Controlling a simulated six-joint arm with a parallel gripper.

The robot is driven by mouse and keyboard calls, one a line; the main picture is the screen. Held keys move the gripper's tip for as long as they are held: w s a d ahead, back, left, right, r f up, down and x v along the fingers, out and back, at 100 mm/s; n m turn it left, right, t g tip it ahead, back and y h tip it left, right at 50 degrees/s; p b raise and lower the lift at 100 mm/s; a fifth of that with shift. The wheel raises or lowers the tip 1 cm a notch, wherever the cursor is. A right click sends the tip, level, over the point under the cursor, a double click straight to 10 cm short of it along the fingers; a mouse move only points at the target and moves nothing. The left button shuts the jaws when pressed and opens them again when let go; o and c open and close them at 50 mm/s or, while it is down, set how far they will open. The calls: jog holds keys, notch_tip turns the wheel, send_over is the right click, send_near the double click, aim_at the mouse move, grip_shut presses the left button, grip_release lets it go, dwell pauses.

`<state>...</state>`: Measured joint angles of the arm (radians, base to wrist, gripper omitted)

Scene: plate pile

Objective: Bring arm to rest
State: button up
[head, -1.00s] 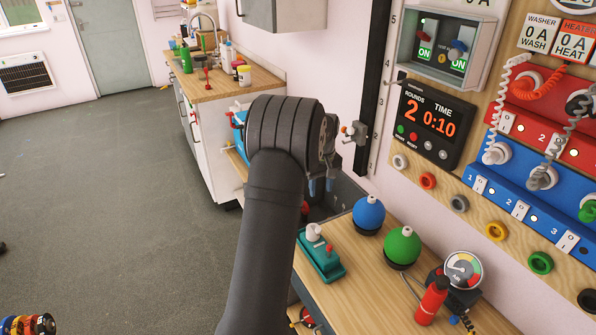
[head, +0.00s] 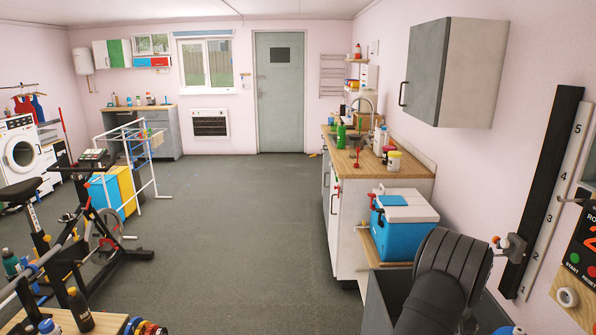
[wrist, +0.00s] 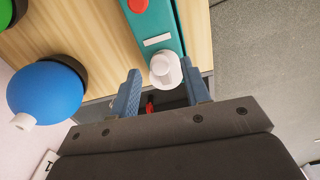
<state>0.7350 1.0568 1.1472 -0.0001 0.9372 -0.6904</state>
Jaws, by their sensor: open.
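My gripper (wrist: 160,68) is open in the wrist view, its two blue-grey fingers spread apart. A white knob (wrist: 165,70) on a teal box (wrist: 158,22) shows at the gap between the fingertips. I cannot tell whether the fingers touch it. Nothing is clearly held. In the head view my dark arm rises from the lower right edge, and its fingers are hidden there.
In the head view, a blue cooler (head: 402,225) stands beyond my arm, with a wall cabinet (head: 455,70) above. The floor (head: 240,225) at centre is open.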

jog(key=shift+f, duration=0.55)
notch_tip(320, 180, up, 17)
notch_tip(320, 180, down, 18)
jog(key=shift+r, duration=0.2)
jog(key=shift+a+r+m, duration=0.15)
jog(key=shift+r+m, duration=0.1)
jog(key=shift+m, duration=0.15)
jog(key=shift+w+a+m, duration=0.1)
jog(key=shift+a+m, duration=0.2)
jog(key=shift+m, duration=0.55)
jog(key=shift+w+a+m, duration=0.1)
jog(key=shift+a+m, duration=0.15)
jog(key=shift+m, duration=0.6)
